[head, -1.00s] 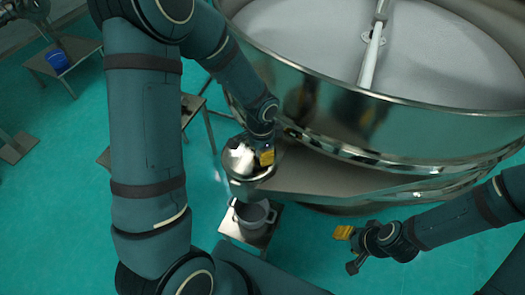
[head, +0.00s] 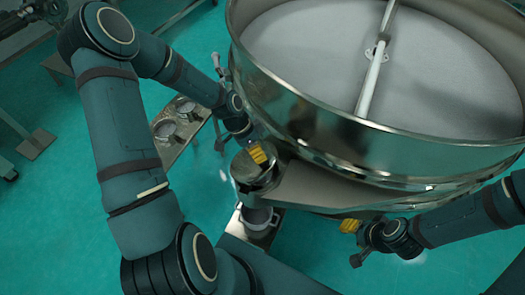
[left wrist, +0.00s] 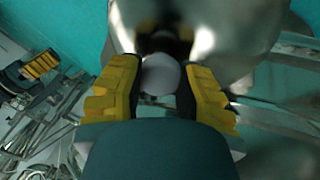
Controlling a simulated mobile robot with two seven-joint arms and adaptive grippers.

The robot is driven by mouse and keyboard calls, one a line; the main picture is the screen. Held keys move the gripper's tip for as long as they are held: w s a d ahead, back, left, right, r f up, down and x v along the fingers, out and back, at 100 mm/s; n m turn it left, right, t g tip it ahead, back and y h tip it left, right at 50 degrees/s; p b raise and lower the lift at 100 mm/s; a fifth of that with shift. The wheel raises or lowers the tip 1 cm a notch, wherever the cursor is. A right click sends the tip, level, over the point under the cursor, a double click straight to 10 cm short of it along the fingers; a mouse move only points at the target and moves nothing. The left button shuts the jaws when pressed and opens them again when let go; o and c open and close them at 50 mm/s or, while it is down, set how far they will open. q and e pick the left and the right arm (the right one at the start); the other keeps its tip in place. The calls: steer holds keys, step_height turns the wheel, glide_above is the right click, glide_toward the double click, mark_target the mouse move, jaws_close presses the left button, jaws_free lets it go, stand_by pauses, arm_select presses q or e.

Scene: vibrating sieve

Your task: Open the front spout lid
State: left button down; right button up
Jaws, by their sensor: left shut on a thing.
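The front spout (head: 252,186) is a round metal outlet at the sieve's near left, with its shiny lid (head: 243,168) at the top. My left gripper (head: 257,153) is at the lid's far right side. In the left wrist view its yellow-padded fingers (left wrist: 160,95) are shut on a pale round knob (left wrist: 160,76), with shiny metal (left wrist: 235,30) behind it. The arm and fingers hide part of the lid, and I cannot tell how far it is tilted. My right gripper (head: 352,242) is open and empty, low in front of the sieve.
The big round sieve (head: 300,115) fills the upper right. A grey pot (head: 257,216) stands below the spout on a small stand (head: 237,224). A bench (head: 172,153) with round metal items stands at left. Green floor is clear at lower left.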

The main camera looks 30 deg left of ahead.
mark_target(251, 159)
arm_select(q)
steer(key=shift+a+r+h+p, duration=0.55)
steer(key=shift+a+r+h, duration=0.05)
steer(key=shift+a+r, duration=0.1)
steer(key=shift+s+a+r+h+p, duration=0.1)
steer(key=shift+a+r+h+p, duration=0.3)
steer(key=shift+a+h, duration=0.3)
steer(key=a+r+h+b, duration=0.1)
steer(key=a+h+b, duration=0.5)
steer(key=a+h, duration=0.3)
steer(key=shift+s+a+t+h, duration=0.35)
steer(key=shift+a+t+h, duration=0.05)
steer(key=shift+a, duration=0.85)
arm_select(e)
steer(key=shift+s+a+f, duration=0.2)
steer(key=shift+a+f, duration=0.15)
steer(key=shift+f, duration=0.25)
steer(key=shift+s+a+f, duration=0.25)
steer(key=shift+a+f, duration=0.05)
steer(key=shift+f, duration=0.25)
steer(key=shift+s+a+f, duration=0.2)
steer(key=shift+a+f, duration=0.15)
steer(key=shift+f, duration=0.25)
arm_select(q)
steer(key=shift+r, duration=0.1)
steer(key=shift+c, duration=2.4)
jaws_free()
